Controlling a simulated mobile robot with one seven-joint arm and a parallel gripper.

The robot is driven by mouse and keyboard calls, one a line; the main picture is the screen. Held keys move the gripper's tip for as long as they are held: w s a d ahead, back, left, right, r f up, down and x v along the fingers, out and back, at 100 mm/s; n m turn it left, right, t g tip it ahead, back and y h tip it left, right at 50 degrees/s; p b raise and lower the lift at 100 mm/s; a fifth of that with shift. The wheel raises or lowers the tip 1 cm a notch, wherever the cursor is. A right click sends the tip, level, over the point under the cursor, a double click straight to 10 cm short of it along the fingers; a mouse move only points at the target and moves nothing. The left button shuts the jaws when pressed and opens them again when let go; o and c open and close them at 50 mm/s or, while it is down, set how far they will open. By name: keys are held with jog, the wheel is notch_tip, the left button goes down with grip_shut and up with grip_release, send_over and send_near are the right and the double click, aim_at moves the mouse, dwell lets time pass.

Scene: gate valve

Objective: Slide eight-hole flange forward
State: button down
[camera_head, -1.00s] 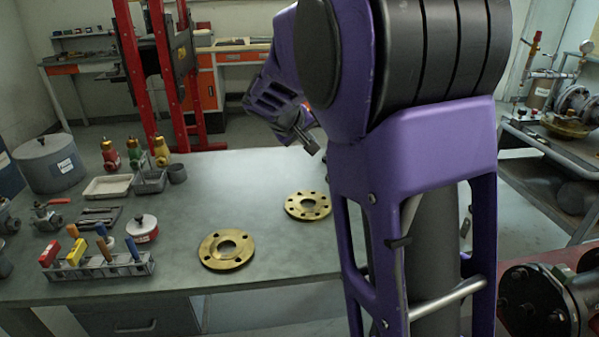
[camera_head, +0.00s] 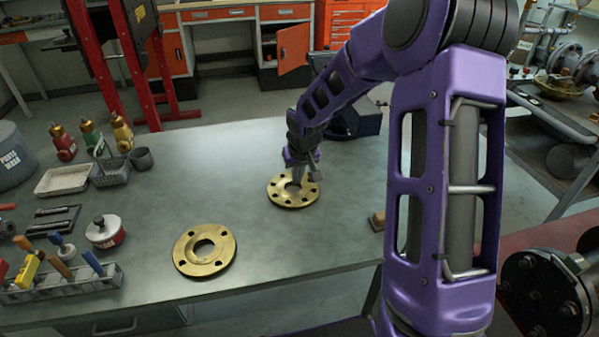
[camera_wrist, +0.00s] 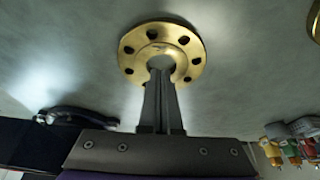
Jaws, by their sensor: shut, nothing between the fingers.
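The eight-hole flange (camera_head: 281,198) is a brass ring lying flat on the grey table (camera_head: 330,235), right of the table's middle in the head view. In the wrist view the flange (camera_wrist: 133,62) is at the upper middle, with its centre hole partly covered by my fingers. My gripper (camera_head: 305,176) is shut and empty. Its fingertips (camera_wrist: 160,72) point down at the flange's centre hole. I cannot tell for sure whether they are inside the hole or just above it.
A second brass flange (camera_head: 222,251) with fewer holes lies to the left, nearer the table's front. A dark block (camera_head: 377,221) lies near the right edge. Table around the flange is mostly clear.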

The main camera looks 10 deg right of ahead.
jog(key=x, duration=0.5)
jog(key=shift+w+f+b, duration=0.15)
jog(key=shift+f+b, duration=0.05)
jog(key=shift+b, duration=0.2)
